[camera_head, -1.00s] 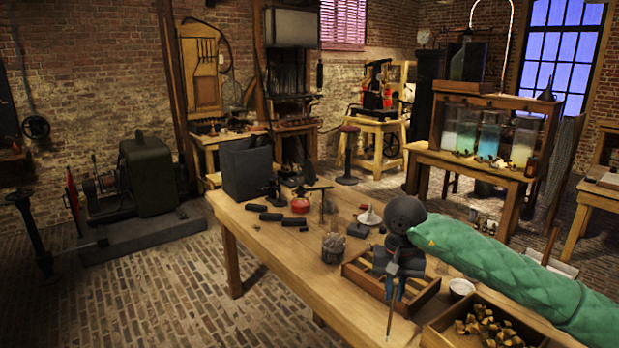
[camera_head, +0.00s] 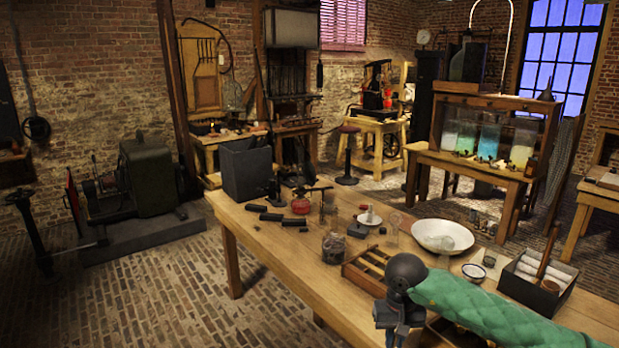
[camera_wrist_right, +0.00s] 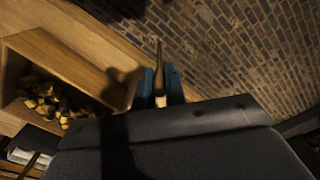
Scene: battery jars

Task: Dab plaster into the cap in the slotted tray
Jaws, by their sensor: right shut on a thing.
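My right gripper (camera_head: 398,318) is at the bottom of the head view, in front of the slotted wooden tray (camera_head: 350,272). In the right wrist view its blue fingers (camera_wrist_right: 160,88) are shut on a thin stick-like tool (camera_wrist_right: 159,55). The tool points away from the hand, over the table edge and brick floor. The arm hides part of the tray, and I cannot make out the cap in it. A wide white bowl (camera_head: 443,235) stands behind the arm; I cannot tell what it holds. My left gripper is not in view.
A small white dish (camera_head: 474,271) stands near the bowl. A dark box (camera_head: 527,290) with white rolls is at the right. A glass jar (camera_head: 334,248) stands left of the tray. A wooden box (camera_wrist_right: 75,55) of brassy pieces shows in the wrist view. The table's left front is clear.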

